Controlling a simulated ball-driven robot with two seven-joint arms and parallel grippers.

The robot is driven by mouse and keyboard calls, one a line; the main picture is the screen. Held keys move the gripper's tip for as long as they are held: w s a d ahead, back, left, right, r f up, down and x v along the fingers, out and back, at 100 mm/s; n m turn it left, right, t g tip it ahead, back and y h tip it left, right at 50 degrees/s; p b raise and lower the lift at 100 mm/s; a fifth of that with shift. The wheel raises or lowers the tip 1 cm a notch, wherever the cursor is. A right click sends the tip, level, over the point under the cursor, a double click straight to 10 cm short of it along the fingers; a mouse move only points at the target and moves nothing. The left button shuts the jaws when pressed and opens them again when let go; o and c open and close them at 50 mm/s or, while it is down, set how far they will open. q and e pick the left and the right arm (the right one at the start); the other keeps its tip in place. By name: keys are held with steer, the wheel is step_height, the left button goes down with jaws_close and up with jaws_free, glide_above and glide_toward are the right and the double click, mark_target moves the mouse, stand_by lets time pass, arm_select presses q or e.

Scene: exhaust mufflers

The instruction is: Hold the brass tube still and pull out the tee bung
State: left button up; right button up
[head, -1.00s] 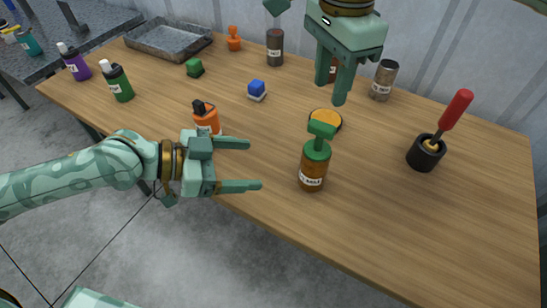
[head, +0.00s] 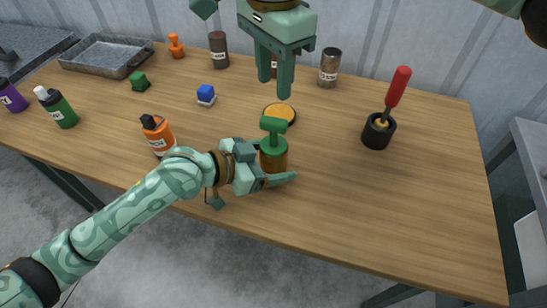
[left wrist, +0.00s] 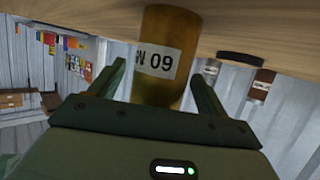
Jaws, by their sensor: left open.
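The brass tube (head: 273,161) stands upright on the wooden table, with the green tee bung (head: 273,126) seated in its top. Its labelled lower side shows in the left wrist view (left wrist: 165,60), between my fingers. My left gripper (head: 282,167) is open and level around the tube, with one finger in front and the other mostly hidden behind it. In the left wrist view, a gap shows at the left finger; the right finger is close to the tube. My right gripper (head: 274,88) hangs above and behind the bung, fingers down, apart and empty.
An orange disc (head: 280,114) lies just behind the tube. An orange bottle (head: 158,134) stands left of it. A black pot (head: 378,133) with a red-handled tool (head: 398,88) stands to the right. Labelled cans (head: 329,68) stand at the back. The front right table is clear.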

arm_select(q)
steer(key=shift+d, duration=0.15)
steer(key=c, duration=1.1)
